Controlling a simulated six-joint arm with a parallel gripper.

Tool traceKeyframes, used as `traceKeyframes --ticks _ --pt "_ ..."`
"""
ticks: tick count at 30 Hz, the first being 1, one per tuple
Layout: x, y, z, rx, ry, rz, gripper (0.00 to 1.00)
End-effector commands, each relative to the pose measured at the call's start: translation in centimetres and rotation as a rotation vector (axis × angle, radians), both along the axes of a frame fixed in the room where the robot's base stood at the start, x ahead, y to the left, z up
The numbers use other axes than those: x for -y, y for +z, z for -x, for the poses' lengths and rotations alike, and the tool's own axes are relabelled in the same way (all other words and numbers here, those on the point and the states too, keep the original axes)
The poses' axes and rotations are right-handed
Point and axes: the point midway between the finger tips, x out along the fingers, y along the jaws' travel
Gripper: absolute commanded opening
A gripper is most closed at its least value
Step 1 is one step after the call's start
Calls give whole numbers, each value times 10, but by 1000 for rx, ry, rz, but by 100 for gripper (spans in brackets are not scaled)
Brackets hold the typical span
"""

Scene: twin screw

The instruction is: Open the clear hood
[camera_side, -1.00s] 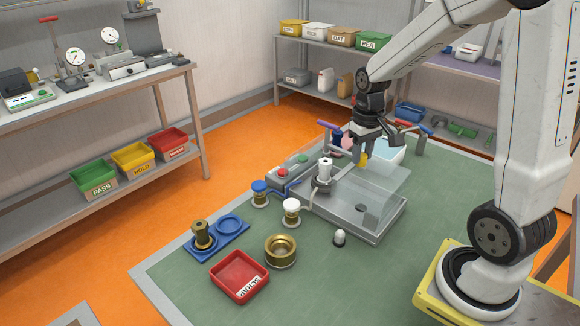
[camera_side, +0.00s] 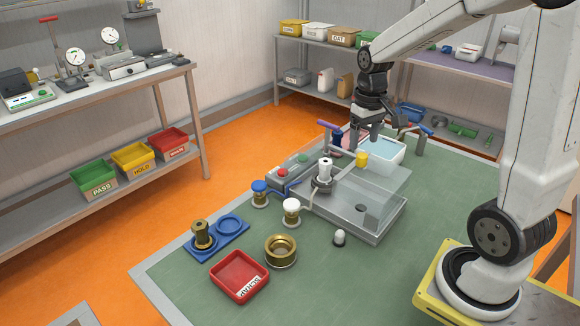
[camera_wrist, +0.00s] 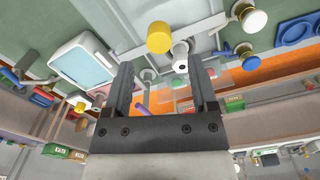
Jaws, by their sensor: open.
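The clear hood (camera_side: 388,182) is a see-through cover over the grey machine (camera_side: 375,236) in the middle of the green mat; its exact angle is hard to tell. A yellow knob (camera_side: 361,159) stands out by the hood's far part. My gripper (camera_side: 365,138) is above and beside the yellow knob, pointing down, with empty jaws apart. In the wrist view the yellow knob (camera_wrist: 160,37) lies beyond the fingertips, clear of both fingers (camera_wrist: 162,75).
A white tray with pale blue inside (camera_side: 385,150) sits behind the hood. A white-topped post (camera_side: 325,168), blue knob (camera_side: 260,188) and white knob (camera_side: 291,206) stand near the machine. A brass ring (camera_side: 280,252) and red tray (camera_side: 240,276) lie in front. The mat's front right is clear.

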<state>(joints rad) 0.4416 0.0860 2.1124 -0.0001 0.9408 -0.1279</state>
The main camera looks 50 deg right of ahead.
Motion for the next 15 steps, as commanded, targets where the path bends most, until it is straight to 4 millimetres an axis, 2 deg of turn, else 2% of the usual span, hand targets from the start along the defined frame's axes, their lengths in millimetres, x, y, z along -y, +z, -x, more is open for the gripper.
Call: traceKeyframes --ticks 6,15 --pt "0 27 0 3 0 2 74" --pt "0 38 0 1 0 0 74"
